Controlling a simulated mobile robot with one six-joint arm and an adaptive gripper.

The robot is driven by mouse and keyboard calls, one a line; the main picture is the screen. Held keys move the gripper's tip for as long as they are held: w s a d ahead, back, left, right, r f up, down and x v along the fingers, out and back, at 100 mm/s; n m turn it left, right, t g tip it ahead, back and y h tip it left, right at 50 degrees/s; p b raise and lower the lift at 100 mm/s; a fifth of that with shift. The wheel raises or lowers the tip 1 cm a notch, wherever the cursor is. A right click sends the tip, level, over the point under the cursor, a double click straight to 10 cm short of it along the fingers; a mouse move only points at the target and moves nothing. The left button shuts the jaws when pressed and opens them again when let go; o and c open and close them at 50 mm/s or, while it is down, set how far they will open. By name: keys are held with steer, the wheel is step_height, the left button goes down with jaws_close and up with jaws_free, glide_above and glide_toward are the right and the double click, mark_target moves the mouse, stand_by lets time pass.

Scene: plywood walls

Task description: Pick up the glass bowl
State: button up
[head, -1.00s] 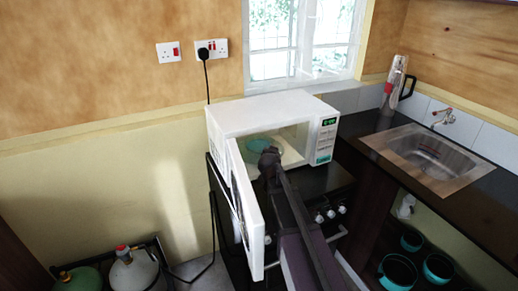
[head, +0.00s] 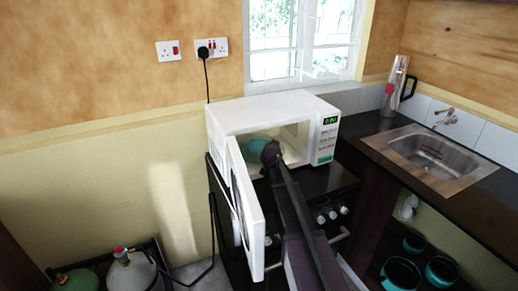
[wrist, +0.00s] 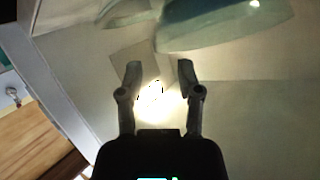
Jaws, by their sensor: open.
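The glass bowl (head: 258,146) is a teal, see-through bowl inside the open white microwave (head: 262,111). In the head view my gripper hides part of its right side. In the wrist view the bowl (wrist: 225,22) fills the upper right, cut off by the top edge. My gripper (wrist: 156,72) is open, with nothing between its fingers. Its fingertips point into the microwave, and the bowl lies just beyond them and to the right, apart from the fingers. In the head view my gripper (head: 268,152) is at the microwave opening.
The microwave door (head: 245,205) hangs open toward the front left, close beside my arm. The stove with knobs (head: 332,213) is below. A sink (head: 435,155) and dark counter stand at right. Gas cylinders (head: 132,272) sit at lower left.

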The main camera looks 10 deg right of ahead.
steer(key=b+x, duration=0.1)
steer(key=x, duration=0.1)
steer(key=b+x, duration=0.1)
steer(key=x, duration=0.1)
steer(key=shift+s+f, duration=0.15)
steer(key=shift+f, duration=0.15)
steer(key=shift+w+d+f, duration=0.15)
steer(key=shift+w, duration=0.45)
jaws_close()
